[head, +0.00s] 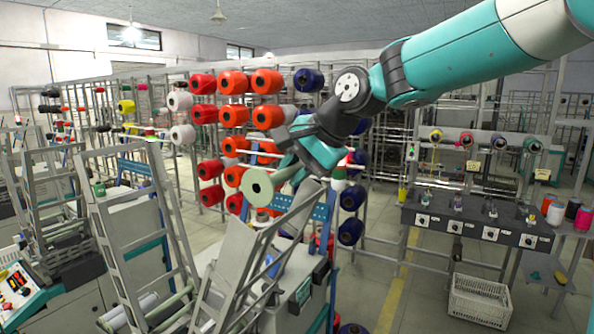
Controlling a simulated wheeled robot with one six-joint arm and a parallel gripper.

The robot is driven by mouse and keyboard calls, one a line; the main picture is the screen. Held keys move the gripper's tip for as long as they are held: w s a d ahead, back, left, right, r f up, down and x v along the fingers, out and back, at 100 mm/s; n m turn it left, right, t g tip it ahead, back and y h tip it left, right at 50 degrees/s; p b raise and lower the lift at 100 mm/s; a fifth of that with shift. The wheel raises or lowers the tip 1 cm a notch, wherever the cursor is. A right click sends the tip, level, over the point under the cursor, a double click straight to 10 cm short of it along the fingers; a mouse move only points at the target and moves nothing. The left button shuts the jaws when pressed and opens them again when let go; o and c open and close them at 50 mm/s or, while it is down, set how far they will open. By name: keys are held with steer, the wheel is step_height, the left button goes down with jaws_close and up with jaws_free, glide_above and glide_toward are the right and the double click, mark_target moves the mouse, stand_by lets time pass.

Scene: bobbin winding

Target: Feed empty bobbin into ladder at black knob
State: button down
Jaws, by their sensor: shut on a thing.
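My gripper (292,168) is shut on a pale green bobbin (258,187). The bobbin shows no thread, and its round flange faces left toward the camera. It is in the air over the upper end of a tilted grey metal chute (238,262); I cannot tell the gap between them. A tall grey ladder frame (104,222) stands to the left, apart from the bobbin in the picture. Several pale green and grey bobbins (172,308) lie low at its foot. I cannot make out the black knob with certainty.
A machine body with a blue perforated rail (318,225) stands behind the chute. A rack of red, orange and blue thread cones (235,83) fills the back. A winding bench (475,232) and a white crate (480,300) are at the right. Floor between is clear.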

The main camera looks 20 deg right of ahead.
steer(key=shift+a, duration=0.1)
stand_by(0.4)
steer(key=shift+w+a+f+b, duration=0.3)
steer(key=shift+f+b, duration=0.2)
steer(key=shift+f, duration=0.4)
steer(key=shift+w+a+f+b, duration=0.15)
steer(key=shift+w+f+b, duration=0.3)
steer(key=shift+f, duration=0.5)
steer(key=shift+w+a+f+b, duration=0.25)
steer(key=shift+f+b, duration=0.35)
steer(key=shift+f, duration=0.3)
steer(key=shift+w+a+f+b, duration=0.3)
steer(key=shift+f+b, duration=0.2)
steer(key=shift+f, duration=0.4)
steer(key=shift+w+a+f+b, duration=0.15)
steer(key=shift+w+f+b, duration=0.25)
steer(key=shift+f, duration=0.55)
steer(key=shift+w+a+f+b, duration=0.25)
steer(key=shift+f+b, duration=0.3)
steer(key=shift+f, duration=0.35)
steer(key=shift+f, duration=0.1)
steer(key=shift+w+a+f+b, duration=0.25)
steer(key=shift+w+f+b, duration=0.15)
steer(key=shift+f, duration=0.5)
steer(key=shift+w+a+f+b, duration=0.25)
steer(key=shift+f+b, duration=0.3)
steer(key=shift+f, duration=0.3)
steer(key=shift+w+a+f+b, duration=0.2)
steer(key=shift+w+f+b, duration=0.2)
steer(key=shift+f, duration=0.5)
